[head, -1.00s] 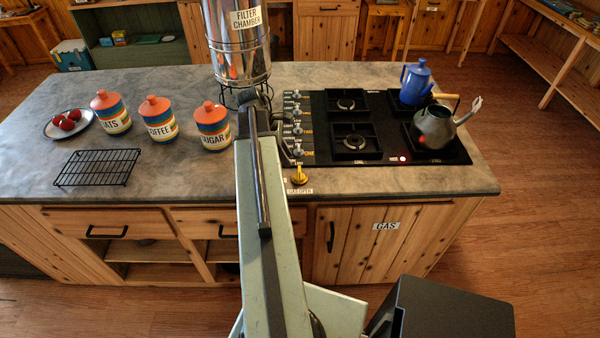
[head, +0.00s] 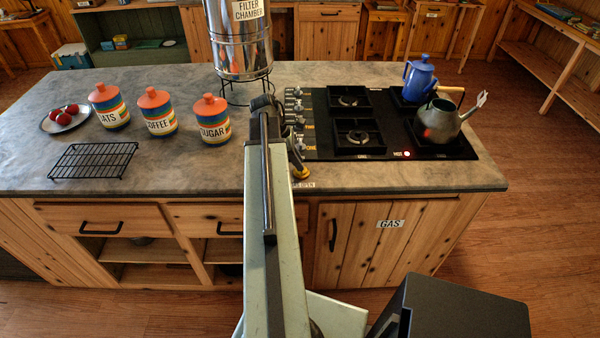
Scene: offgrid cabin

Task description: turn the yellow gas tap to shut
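The yellow gas tap (head: 302,174) sits on the front edge of the counter, just below the left end of the hob. Its upper part is hidden behind my gripper. The label in front of it (head: 303,185) is partly covered by my arm, and "OPEN" still shows. My gripper (head: 298,165) is at the tap, small and dark, pointing down over it. I cannot tell whether it touches the tap, or whether its fingers are open or shut.
The black hob (head: 355,150) has a row of knobs (head: 296,120) close behind my gripper. A grey kettle (head: 440,122) and a blue pot (head: 418,82) stand on its right. A steel filter chamber (head: 238,45) stands behind my arm. The sugar jar (head: 213,120) is to the left.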

